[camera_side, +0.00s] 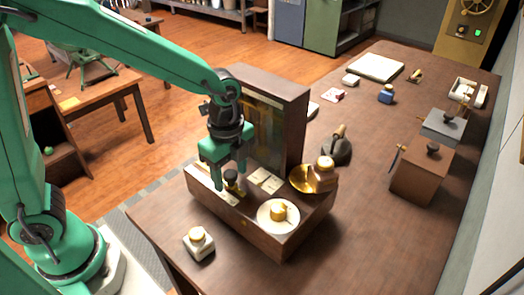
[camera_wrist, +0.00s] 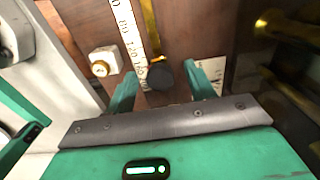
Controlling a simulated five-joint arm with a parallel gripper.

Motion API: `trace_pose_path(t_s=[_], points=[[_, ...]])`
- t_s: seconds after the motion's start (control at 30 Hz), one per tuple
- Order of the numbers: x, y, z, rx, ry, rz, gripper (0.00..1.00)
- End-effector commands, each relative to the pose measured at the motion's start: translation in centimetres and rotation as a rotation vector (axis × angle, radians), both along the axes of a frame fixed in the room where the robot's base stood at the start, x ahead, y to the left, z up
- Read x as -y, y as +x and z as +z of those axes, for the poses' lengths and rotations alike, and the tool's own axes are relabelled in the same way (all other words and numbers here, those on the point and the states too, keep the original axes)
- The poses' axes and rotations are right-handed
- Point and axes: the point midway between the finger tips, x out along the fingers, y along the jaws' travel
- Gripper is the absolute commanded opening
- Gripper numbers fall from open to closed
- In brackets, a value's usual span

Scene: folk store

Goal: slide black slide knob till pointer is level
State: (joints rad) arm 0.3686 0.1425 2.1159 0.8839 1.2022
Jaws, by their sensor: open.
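The black slide knob (camera_wrist: 160,77) is round and sits on a brass rail (camera_wrist: 149,25) beside a white numbered scale strip (camera_wrist: 128,30) in the wrist view. My gripper (camera_wrist: 163,84) is open, with one green finger on each side of the knob and gaps visible. In the side view my gripper (camera_side: 232,188) points down over the left part of the wooden balance box (camera_side: 250,232); the dark knob (camera_side: 232,176) shows between its fingers. A small yellow tip shows beside the knob in the wrist view. The balance pointer cannot be made out clearly, so its level cannot be told.
A tall glass-fronted case (camera_side: 285,110) rises behind my gripper.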

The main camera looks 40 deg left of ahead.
Motion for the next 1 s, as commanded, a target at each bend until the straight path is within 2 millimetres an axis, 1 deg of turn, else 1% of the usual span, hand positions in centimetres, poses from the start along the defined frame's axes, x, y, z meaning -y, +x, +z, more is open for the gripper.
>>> trace_pose_path(t_s=[1.0], points=[[0.0, 0.0, 5.6, 0.001, -0.001, 0.000, 0.55]])
